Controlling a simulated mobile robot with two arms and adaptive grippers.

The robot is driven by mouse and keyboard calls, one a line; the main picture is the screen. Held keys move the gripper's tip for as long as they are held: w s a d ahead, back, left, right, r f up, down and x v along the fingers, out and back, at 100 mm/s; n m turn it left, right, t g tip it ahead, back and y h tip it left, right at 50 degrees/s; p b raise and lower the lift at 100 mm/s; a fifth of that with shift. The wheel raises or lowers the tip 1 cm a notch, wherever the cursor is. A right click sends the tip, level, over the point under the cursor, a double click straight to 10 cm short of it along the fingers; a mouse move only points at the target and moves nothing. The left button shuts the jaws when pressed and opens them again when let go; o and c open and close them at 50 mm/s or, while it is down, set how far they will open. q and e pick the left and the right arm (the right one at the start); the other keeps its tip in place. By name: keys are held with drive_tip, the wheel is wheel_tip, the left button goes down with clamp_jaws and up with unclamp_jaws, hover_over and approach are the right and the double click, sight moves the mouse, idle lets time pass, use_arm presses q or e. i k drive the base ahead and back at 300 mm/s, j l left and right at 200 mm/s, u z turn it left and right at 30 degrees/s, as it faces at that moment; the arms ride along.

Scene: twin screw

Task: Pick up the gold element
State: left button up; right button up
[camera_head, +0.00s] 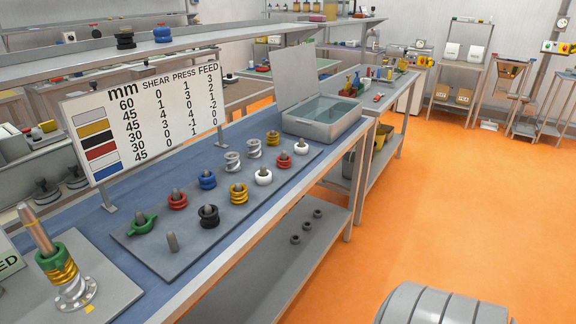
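A gold element (239,195) sits on a peg in the front row of the grey pegboard (194,258), between a black element (208,218) and a white element (263,178). Another gold element (273,140) sits at the far right end of the back row. More gold shows on an upright shaft (60,273) at the lower left, below a green element (53,250) and above silver pieces at the base. Neither of my grippers is in view.
The pegboard also holds red, blue, green, white and silver elements, and one bare peg (172,243). A sign (150,112) stands behind it. A grey bin (318,129) with its lid raised stands at the bench's far end. Orange floor (460,215) is open at right.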

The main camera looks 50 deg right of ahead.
sight(240, 198)
drive_tip(key=z, duration=1.3)
drive_tip(key=u, duration=0.35)
